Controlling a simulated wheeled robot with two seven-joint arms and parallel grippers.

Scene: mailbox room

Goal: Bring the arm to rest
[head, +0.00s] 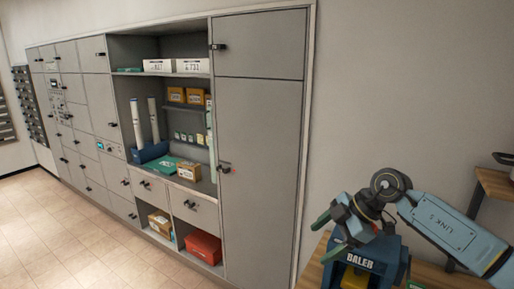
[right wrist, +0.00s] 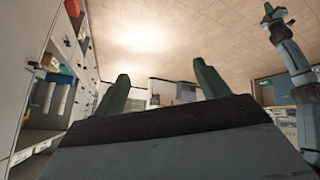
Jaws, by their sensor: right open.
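My right arm comes in from the right in the head view, with a light blue link marked LINK 5. My right gripper (head: 327,237) is above and beside a blue machine labelled BALER (head: 360,262). Its two green fingers are apart with nothing between them. In the right wrist view the open fingers of the right gripper (right wrist: 160,88) stand over empty space. A jointed blue-grey arm with a small green tip, seemingly my left arm, shows at the right of that view; its gripper (right wrist: 270,12) is too small to read.
A grey cabinet wall (head: 262,130) fills the left and middle of the head view, with open shelves of boxes and tubes. A red box (head: 204,246) sits in a low cubby. A wooden shelf (head: 490,183) is at the right. The tiled floor (head: 50,235) is clear.

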